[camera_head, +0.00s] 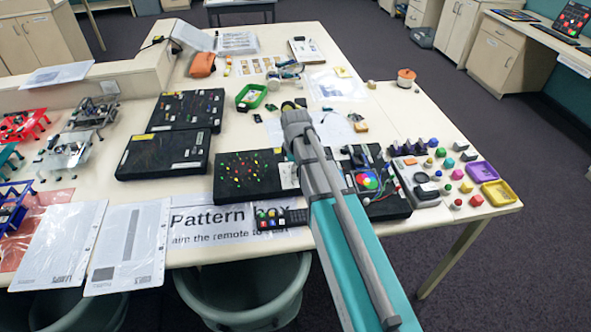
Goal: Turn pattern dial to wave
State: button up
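A black box with many small coloured lights (238,178) lies near the table's front edge, left of my arm. A sheet reading "Pattern box" and "aim the remote to" (205,222) lies in front of it, its end hidden by my arm. A small dark remote with coloured buttons (283,219) lies on the sheet. I cannot make out a pattern dial or its labels. My arm reaches from the bottom right over the table. My gripper (291,106) is at its far end, beyond the lights box, small and mostly hidden, so its fingers do not show clearly.
Another black box with a coloured disc (368,181) sits right of my arm, partly covered. Knobs and a yellow tray (502,192) fill the right corner. A bin (245,290) stands below the front edge.

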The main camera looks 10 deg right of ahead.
grip_shut()
jog(key=shift+m, duration=0.5)
jog(key=m, duration=0.3)
jog(key=shift+m, duration=0.3)
jog(key=m, duration=0.4)
jog(key=shift+m, duration=0.3)
jog(key=m, duration=0.8)
jog(key=shift+m, duration=0.4)
